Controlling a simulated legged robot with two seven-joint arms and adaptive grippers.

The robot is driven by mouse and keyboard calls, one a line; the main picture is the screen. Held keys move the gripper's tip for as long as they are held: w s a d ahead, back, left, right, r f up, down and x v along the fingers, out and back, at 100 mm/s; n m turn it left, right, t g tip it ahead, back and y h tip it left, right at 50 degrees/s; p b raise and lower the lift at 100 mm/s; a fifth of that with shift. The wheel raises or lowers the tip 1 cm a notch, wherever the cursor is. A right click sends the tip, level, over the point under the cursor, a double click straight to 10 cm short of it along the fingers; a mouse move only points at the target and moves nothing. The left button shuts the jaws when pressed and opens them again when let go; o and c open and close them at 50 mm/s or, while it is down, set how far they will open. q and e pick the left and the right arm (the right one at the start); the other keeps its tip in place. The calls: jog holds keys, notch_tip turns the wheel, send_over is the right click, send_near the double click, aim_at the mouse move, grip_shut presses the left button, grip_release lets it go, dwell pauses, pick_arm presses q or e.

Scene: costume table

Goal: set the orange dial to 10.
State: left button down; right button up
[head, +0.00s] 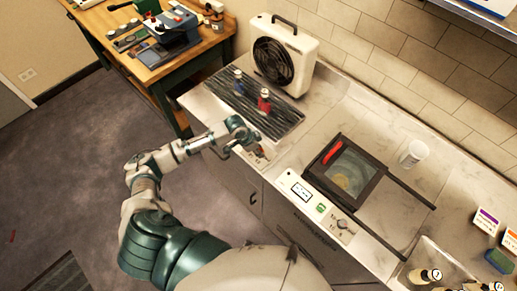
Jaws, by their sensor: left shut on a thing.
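My left gripper (246,145) reaches in from the left, low over the front edge of the counter. It is shut on the orange dial (262,155), of which only a small orange-brown bit shows beside the fingers. The dial sits on a small light panel at the front left of the counter. The fingers cover most of it, so its pointer and setting cannot be read. My right gripper is not in view.
Behind the gripper, a dark ribbed mat (285,118) holds a blue bottle (238,82) and a red bottle (264,102). A white fan unit (281,57) stands behind. To the right are a dark-framed tray (368,185), a grey knob (341,224) and a white cup (413,154).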

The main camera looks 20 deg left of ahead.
pick_arm(q)
jog(key=m, duration=0.1)
jog(key=m+p, duration=0.1)
jog(key=shift+w+a+r+m+g+h, duration=0.1)
jog(key=shift+w+m+g+h, duration=0.05)
jog(key=shift+m+g+h, duration=0.15)
jog(key=shift+w+m+g, duration=0.1)
jog(key=shift+m+g, duration=0.2)
jog(key=shift+m, duration=0.5)
jog(key=m+g, duration=0.1)
jog(key=m, duration=0.1)
jog(key=shift+m+h+b, duration=0.3)
jog(key=shift+m, duration=0.1)
jog(key=shift+w+m+g+b, duration=0.15)
jog(key=shift+m+g+b, duration=0.45)
jog(key=shift+m, duration=1.3)
jog(key=c, duration=0.8)
grip_release()
